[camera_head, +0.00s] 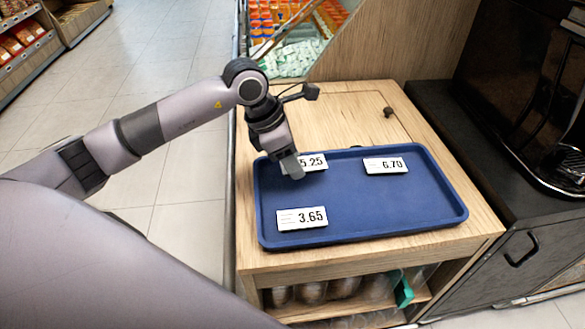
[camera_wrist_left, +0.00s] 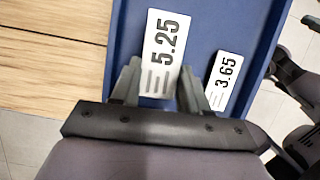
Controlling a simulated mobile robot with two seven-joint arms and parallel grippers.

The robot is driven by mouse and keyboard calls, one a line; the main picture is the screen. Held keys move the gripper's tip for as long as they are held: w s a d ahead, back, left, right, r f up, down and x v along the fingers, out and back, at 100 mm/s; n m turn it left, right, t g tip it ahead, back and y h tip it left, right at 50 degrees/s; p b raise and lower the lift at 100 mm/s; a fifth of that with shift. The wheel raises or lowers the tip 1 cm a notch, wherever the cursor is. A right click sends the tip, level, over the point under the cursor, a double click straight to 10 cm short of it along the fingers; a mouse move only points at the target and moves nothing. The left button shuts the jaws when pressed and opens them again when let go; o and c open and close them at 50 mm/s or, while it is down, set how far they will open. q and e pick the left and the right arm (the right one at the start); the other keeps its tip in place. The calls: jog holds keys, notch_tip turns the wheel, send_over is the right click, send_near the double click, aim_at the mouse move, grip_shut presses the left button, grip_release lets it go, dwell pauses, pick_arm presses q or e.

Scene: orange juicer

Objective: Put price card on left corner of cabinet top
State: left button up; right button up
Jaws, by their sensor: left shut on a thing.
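A white price card reading 5.25 (camera_head: 314,162) is at the far left part of the blue tray, partly hidden by my left gripper (camera_head: 291,170). In the left wrist view the 5.25 card (camera_wrist_left: 163,50) lies between the two fingers of my left gripper (camera_wrist_left: 160,85), which is shut on its near end. A card reading 3.65 (camera_head: 302,219) lies at the tray's near left. A card reading 6.70 (camera_head: 386,165) lies at its far right. The wooden cabinet top (camera_head: 340,98) is under the tray. My right gripper is not in view.
The blue tray (camera_head: 375,206) covers the near part of the cabinet top; bare wood lies behind it. A dark machine (camera_head: 535,85) stands on a black counter to the right. A display of bottles (camera_head: 285,30) is behind, and glasses (camera_head: 345,287) stand on the shelf below.

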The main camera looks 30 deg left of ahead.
pick_arm(q)
notch_tip(320, 180, up, 16)
jog(key=p, duration=0.1)
jog(key=shift+d+p, duration=0.1)
jog(key=shift+p, duration=0.2)
